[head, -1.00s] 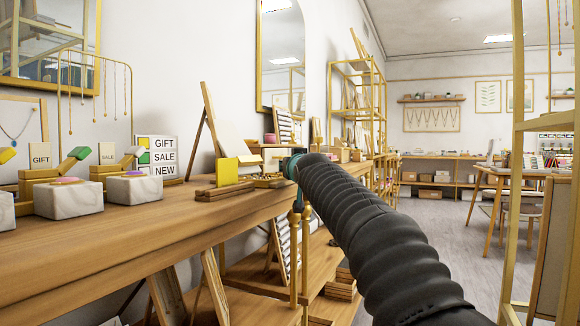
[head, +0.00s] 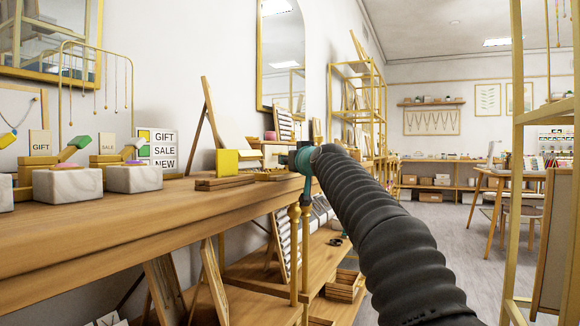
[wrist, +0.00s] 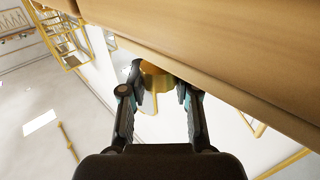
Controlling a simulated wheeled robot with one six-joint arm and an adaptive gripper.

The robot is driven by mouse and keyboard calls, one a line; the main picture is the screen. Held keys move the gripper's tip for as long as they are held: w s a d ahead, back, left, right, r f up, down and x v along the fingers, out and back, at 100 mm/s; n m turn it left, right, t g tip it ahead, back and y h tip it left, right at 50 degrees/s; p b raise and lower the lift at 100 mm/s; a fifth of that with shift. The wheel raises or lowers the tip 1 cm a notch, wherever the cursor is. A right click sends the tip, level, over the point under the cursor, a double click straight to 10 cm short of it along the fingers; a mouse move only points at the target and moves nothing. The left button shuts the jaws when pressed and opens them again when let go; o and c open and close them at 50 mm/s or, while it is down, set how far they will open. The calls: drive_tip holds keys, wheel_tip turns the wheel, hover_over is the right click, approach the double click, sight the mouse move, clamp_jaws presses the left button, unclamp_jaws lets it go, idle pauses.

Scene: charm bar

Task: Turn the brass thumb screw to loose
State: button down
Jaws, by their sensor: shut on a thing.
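The brass thumb screw (wrist: 157,79) shows in the wrist view as a short round brass piece beside the edge of the wooden counter (wrist: 235,40). My gripper (wrist: 157,94) has its two dark fingers on either side of it and is shut on it. The brass piece fills the gap between the fingertips. How far the screw is turned cannot be told.
On the counter (head: 110,225) stand white stone blocks (head: 70,184), a yellow card (head: 227,162) in a wooden holder and a GIFT SALE NEW sign (head: 158,149). Brass posts and a lower shelf with wooden trays (head: 345,287) are below. Open floor (head: 440,235) lies to the right.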

drive_tip(key=c, duration=0.8)
unclamp_jaws()
drive_tip(key=shift+v, duration=5.95)
drive_tip(key=s+d+f+m+g+h+p, duration=0.1)
drive_tip(key=s+d+f+g+h+p, duration=0.1)
drive_tip(key=s+d+f, duration=0.4)
drive_tip(key=s+d+f+m+g+h+p, duration=0.2)
drive_tip(key=s+d+f+g+h+p, duration=0.1)
drive_tip(key=s+f, duration=1.2)
drive_tip(key=s+d+f+m+g+h+p, duration=0.2)
drive_tip(key=s+d+f, duration=0.6)
drive_tip(key=s, duration=1)
drive_tip(key=shift+d+f+g+h+p, duration=0.15)
drive_tip(key=shift+f+g+p, duration=0.55)
drive_tip(key=shift+f+g, duration=0.25)
drive_tip(key=shift+d+f+g+h+p, duration=0.2)
drive_tip(key=shift+f+g+p, duration=0.45)
drive_tip(key=shift+f+g, duration=0.3)
